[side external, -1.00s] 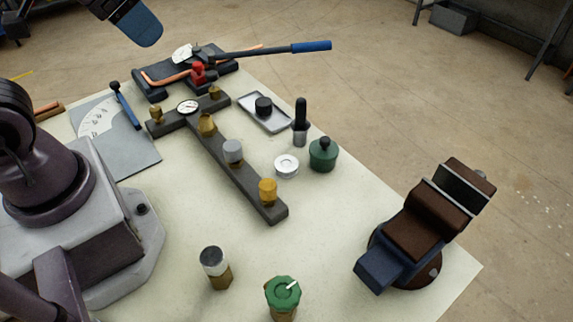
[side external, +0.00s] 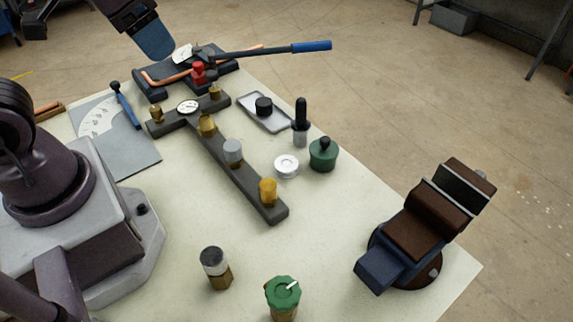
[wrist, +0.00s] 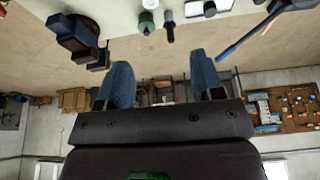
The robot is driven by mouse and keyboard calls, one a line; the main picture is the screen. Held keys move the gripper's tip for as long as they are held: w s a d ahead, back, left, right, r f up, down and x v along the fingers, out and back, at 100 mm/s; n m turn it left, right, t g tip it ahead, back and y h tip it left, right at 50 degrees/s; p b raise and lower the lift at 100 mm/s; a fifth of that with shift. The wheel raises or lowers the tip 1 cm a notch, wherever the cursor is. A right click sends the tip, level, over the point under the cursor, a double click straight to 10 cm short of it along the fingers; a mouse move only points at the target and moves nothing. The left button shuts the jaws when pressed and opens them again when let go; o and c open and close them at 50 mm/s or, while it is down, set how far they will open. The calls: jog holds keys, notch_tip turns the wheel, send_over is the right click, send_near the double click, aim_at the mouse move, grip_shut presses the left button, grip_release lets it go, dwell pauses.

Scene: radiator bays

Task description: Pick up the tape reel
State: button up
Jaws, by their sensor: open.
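The tape reel (side external: 286,166), a small white ring-shaped roll, lies on the pale bench between the grey bar fixture and the green pot. In the wrist view the white reel (wrist: 150,4) shows at the top edge, partly cut off. My gripper (side external: 157,50) is at the upper left of the side view, raised over the far end of the bench near the pipe bender and well away from the reel. In the wrist view the two blue fingers of my gripper (wrist: 161,78) stand wide apart with nothing between them.
The green pot (side external: 323,155) and a black-handled tool (side external: 300,122) stand close to the reel. The bar fixture (side external: 240,175) with several fittings lies to its left. A pipe bender (side external: 180,78) with a blue-ended lever is at the back. A vise (side external: 415,235) sits at the right corner.

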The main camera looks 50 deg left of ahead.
jog(key=w+d+f+n+g, duration=0.2)
jog(key=w+f+n+g, duration=0.15)
jog(key=w+f, duration=0.45)
jog(key=n, duration=1.3)
send_over(286, 163)
notch_tip(286, 163, down, 12)
jog(key=shift+g, duration=0.35)
notch_tip(286, 163, down, 13)
jog(key=shift+r, duration=0.2)
jog(key=c, duration=0.4)
